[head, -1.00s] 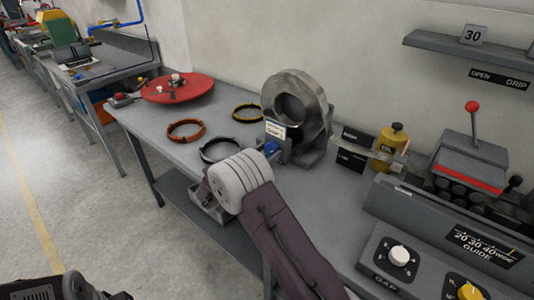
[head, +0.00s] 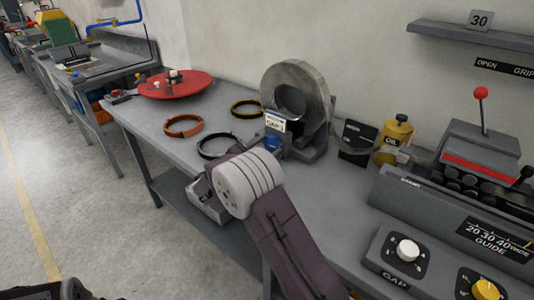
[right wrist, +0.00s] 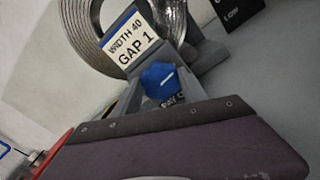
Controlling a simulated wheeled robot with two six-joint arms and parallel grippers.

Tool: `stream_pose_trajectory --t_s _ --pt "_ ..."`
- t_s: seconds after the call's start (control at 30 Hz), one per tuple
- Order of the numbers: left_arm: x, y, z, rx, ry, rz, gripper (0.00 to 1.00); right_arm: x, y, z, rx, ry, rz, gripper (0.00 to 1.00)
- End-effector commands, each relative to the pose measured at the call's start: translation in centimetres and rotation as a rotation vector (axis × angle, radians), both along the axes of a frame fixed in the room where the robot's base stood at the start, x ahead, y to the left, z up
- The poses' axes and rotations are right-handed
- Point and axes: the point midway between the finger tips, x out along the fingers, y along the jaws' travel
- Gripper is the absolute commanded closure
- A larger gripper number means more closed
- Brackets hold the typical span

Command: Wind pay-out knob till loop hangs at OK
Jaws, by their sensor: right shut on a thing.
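The blue pay-out knob (head: 272,143) sits at the front of the grey stand below the big metal coil (head: 275,85). My right gripper (right wrist: 160,88) is shut on this knob, its grey fingers on either side; the knob (right wrist: 162,78) shows between them in the right wrist view. A thin metal strip (head: 363,152) runs from the coil toward the machine at the right and sags in front of a black level board (head: 352,158). The board's wording is too small to read surely in the head view.
A tag reading width 40, gap 1 (right wrist: 132,38) stands above the knob. A yellow oil can (head: 395,138) stands beside the board. The machine at the right has a white gap knob (head: 407,250). A red disc (head: 175,84) and several rings lie left.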

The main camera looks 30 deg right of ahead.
Motion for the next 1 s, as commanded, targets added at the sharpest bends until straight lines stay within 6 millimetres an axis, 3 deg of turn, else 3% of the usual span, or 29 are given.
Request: stream_pose_trajectory --t_s 0.03,0.4,1.0 --pt "0.0 0.0 -1.2 0.000 0.000 0.000 0.28 0.0 0.0 -0.7 0.016 -0.038 -0.001 0.91" --pt "0.0 0.0 -4.8 0.000 0.000 0.000 0.28 -0.1 0.0 -0.6 0.125 -0.296 0.000 0.91" --pt "0.0 0.0 -6.5 0.000 0.000 0.000 0.28 -0.2 0.0 -0.3 0.183 -0.434 0.000 0.91"
